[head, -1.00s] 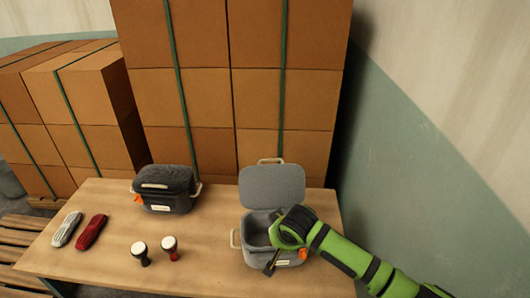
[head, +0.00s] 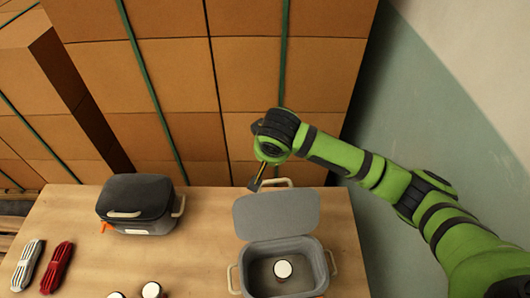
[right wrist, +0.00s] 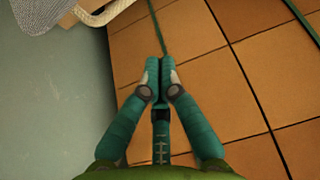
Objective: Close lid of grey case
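The open grey case (head: 238,281) stands at the right of the table. Its lid (head: 275,214) is raised, leaning back at the rear, with a pale handle on its far edge. A white-topped goblet drum (head: 283,269) is inside the case. My right gripper (head: 255,184) is above the lid's upper edge, near the handle; whether they touch is unclear. In the right wrist view its fingers (right wrist: 159,62) are together and empty, with the lid's grey corner (right wrist: 42,14) and handle (right wrist: 104,14) at the upper left. My left gripper is out of view.
A second, closed dark grey case (head: 137,199) stands left on the table (head: 205,235). A white-grey item (head: 27,264) and a red item (head: 57,267) lie at the left. Two drums show at the bottom edge. Stacked cardboard boxes (head: 165,60) stand behind; a wall is right.

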